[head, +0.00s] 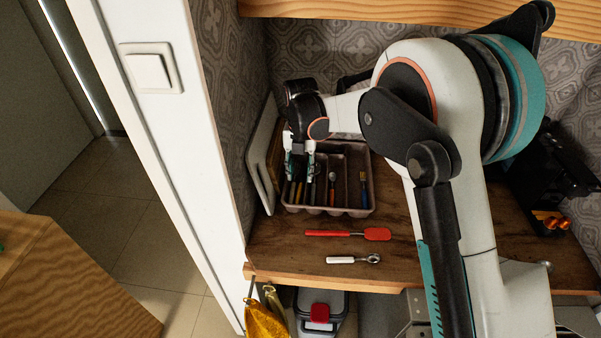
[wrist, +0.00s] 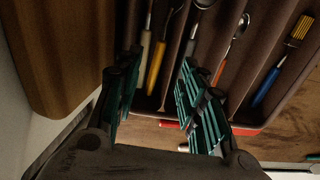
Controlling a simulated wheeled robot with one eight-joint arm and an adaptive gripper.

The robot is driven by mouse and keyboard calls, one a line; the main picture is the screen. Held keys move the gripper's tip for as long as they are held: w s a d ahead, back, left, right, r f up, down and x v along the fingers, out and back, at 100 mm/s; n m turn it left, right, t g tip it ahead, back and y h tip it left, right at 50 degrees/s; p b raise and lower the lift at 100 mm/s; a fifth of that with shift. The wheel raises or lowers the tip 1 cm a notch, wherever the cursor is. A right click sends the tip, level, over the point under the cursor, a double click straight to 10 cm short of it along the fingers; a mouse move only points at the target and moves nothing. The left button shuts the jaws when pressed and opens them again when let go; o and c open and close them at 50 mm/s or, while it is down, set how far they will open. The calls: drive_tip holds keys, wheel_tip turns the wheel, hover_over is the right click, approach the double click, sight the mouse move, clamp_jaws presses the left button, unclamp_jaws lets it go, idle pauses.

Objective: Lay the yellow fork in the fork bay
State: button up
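A utensil with a yellow handle, apparently the yellow fork (wrist: 158,62), lies in the leftmost bay of the brown cutlery tray (wrist: 235,62), beside a cream-handled utensil (wrist: 145,48). In the head view, the yellow handle (head: 299,193) shows low in the left part of the tray (head: 353,212). My gripper (head: 299,172) points down over that bay. In the wrist view, my gripper (wrist: 158,105) has its fingers apart, with the yellow handle seen between them. I see no contact with it. The fork's head is mostly out of view, so its tines cannot be made out.
Other bays hold an orange-handled spoon (wrist: 220,70) and a blue-handled brush (wrist: 268,84). A red spatula (head: 350,234) and a white-handled tool (head: 352,259) lie on the wooden shelf (head: 290,250) in front. A wall and upright boards (head: 262,150) stand close on the left.

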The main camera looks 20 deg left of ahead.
wheel_tip(320, 180, up, 10)
drive_tip(key=shift+r, duration=0.2)
idle(0.5)
